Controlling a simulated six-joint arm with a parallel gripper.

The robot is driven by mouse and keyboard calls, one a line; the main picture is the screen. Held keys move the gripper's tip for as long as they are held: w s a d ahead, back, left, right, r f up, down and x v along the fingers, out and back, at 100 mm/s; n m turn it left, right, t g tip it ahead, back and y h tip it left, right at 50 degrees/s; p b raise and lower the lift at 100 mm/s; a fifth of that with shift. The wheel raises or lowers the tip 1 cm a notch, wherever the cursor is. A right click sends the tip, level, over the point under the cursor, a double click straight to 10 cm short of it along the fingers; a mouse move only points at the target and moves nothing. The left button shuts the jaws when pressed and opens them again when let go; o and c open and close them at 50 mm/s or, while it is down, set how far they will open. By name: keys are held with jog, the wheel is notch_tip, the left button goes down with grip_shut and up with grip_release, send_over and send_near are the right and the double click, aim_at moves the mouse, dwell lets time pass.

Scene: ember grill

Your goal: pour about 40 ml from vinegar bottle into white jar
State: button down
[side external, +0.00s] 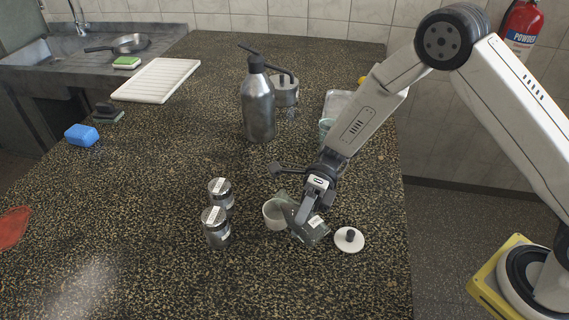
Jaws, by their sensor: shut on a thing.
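My gripper (305,212) is shut on a grey, see-through bottle (313,232) with a small pale label, which I take for the vinegar bottle. The bottle is steeply tilted, and its upper left end is at the right side of the white jar's rim. The white jar (272,216) stands open and upright on the counter, just left of the bottle. My gripper covers part of the bottle. I cannot see any stream of liquid or the level inside the jar. A round white lid with a dark knob (349,240) lies right of the bottle.
Two glass shakers with metal lids (216,228) (220,193) stand left of the jar. A large metal pump bottle (258,105) stands behind. A teal cup (326,128) is partly behind my arm. The counter's front is clear.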

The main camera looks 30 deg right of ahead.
jog(key=shift+s+r, duration=0.1)
jog(key=shift+r, duration=0.15)
jog(key=shift+s, duration=0.1)
jog(key=shift+s+m, duration=0.3)
jog(key=shift+s, duration=0.25)
jog(key=shift+s+d, duration=0.1)
jog(key=shift+s, duration=0.1)
dwell(0.3)
jog(key=shift+r+m+g, duration=0.45)
jog(key=shift+m+g, duration=0.05)
jog(key=shift+m, duration=0.1)
dwell(1.8)
notch_tip(320, 180, down, 2)
jog(key=n+t, duration=0.1)
jog(key=n, duration=0.1)
jog(key=shift+s+n+h, duration=0.15)
jog(key=shift+n+h, duration=0.15)
jog(key=shift+n, duration=0.1)
jog(key=shift+r+t, duration=0.3)
jog(key=shift+r, duration=0.1)
